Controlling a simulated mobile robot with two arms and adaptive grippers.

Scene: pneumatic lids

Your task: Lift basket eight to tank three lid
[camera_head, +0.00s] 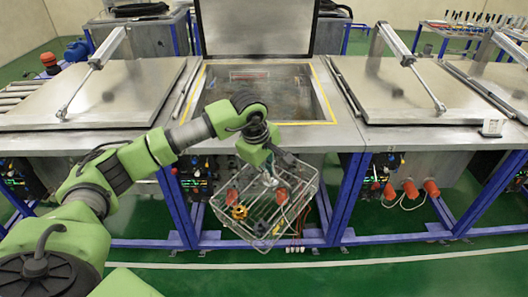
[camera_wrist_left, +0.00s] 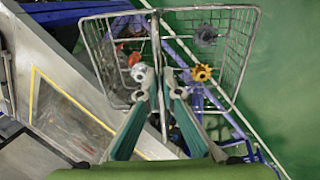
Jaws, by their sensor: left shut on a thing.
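A wire basket (camera_head: 252,222) hangs from my left gripper (camera_head: 268,180) in front of the middle tank, below its rim in the head view. The gripper is shut on the basket's central handle bar; the basket also shows in the left wrist view (camera_wrist_left: 245,60), with the gripper's fingertips (camera_wrist_left: 158,84) close on the bar. The basket looks tilted and holds a yellow part (camera_head: 239,212) and a few other small parts. The middle tank (camera_head: 268,92) is open, with its lid (camera_head: 257,28) standing upright behind it. My right gripper is not in view.
Closed metal lids with struts lie left (camera_head: 95,92) and right (camera_head: 405,92) of the open tank. Blue frame legs (camera_head: 346,200) and red plugs (camera_head: 410,188) are below the bench. Green floor in front is clear.

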